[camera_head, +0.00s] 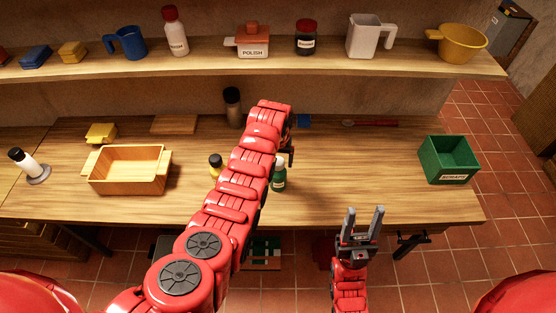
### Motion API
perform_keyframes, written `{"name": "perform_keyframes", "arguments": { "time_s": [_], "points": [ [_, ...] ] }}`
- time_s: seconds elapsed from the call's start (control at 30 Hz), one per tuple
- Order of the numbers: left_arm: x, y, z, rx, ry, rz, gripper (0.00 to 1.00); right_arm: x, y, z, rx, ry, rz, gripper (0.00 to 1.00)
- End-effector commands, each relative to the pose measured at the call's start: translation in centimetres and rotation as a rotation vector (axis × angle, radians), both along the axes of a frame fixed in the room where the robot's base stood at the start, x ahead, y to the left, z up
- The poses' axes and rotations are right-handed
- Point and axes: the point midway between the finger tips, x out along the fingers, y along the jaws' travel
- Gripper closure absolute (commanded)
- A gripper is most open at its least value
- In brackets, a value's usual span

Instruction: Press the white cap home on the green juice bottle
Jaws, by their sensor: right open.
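The green juice bottle (279,181) stands upright on the wooden worktop, partly behind my left arm. A white cap (280,161) shows at its top; I cannot tell whether it is seated fully. My left arm reaches across the worktop from the lower left. Its gripper (290,155) is mostly hidden by the arm's end; a dark part of it shows just right of and above the bottle's top. Whether it touches the cap is unclear. My right gripper (362,218) is open and empty, in front of the worktop's front edge.
A black-capped bottle (215,163) stands left of my left arm. A dark jar (232,107) stands behind. A yellow-orange tray (130,181) is at left, a green scraps bin (449,167) at right. A shelf (350,60) with containers runs above.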

Motion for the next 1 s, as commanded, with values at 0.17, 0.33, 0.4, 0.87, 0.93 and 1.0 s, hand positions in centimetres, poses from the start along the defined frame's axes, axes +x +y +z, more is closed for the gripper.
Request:
{"name": "perform_keyframes", "arguments": {
  "time_s": [0.17, 0.33, 0.4, 0.87, 0.93, 1.0],
  "points": [
    [0.0, 0.0, 0.0, 0.000, -0.001, 0.000, 0.14, 0.0, 0.0, 0.0, 0.000, 0.000, 0.000, 0.50],
    [0.1, 0.0, 0.3, -0.001, -0.002, 0.000, 0.14, 0.0, 0.0, -0.2, 0.000, 0.000, 0.000, 0.50],
    [0.1, 0.0, 0.7, -0.002, -0.005, 0.000, 0.14, 0.0, 0.0, -0.4, 0.000, 0.000, 0.000, 0.50],
    [-0.8, 0.0, 8.4, -0.003, -0.009, -0.001, 0.14, 0.0, 0.0, -2.6, 0.000, 0.000, 0.000, 0.50],
    [-1.2, 0.0, 10.6, -0.001, 0.000, -0.002, 0.14, 0.0, 0.0, -0.7, 0.000, 0.001, 0.000, 0.50],
    [-1.3, 0.1, 11.7, 0.001, 0.001, -0.001, 0.14, 0.0, 0.0, 0.9, 0.000, 0.000, 0.000, 0.50]
  ]
}}
